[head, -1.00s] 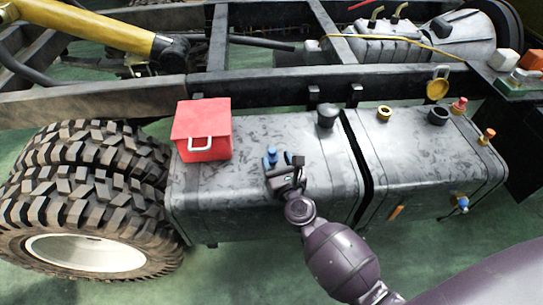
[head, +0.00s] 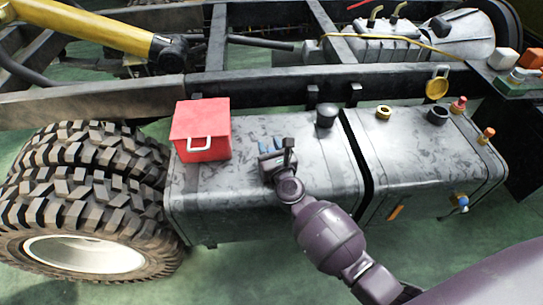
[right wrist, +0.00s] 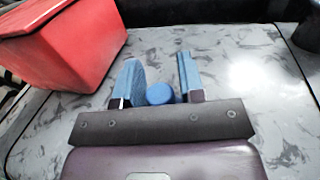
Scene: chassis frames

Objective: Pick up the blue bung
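The blue bung (right wrist: 160,93) is a short round piece on the grey mottled tank top (right wrist: 240,50). In the right wrist view it lies between the two blue-padded fingers of my right gripper (right wrist: 158,80). The fingers are apart, with a gap visible between the bung and the right finger; contact at the left finger cannot be told. In the head view my right gripper (head: 274,146) is low over the left tank, and the bung cannot be told apart from the blue fingers. My left gripper is not in view.
A red box (head: 202,130) with a pale handle stands left of the gripper on the tank. A black cap (head: 326,115) stands to the right. The right tank carries a brass ring (head: 384,112) and a black ring (head: 438,115). Large tyres (head: 85,190) are at left.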

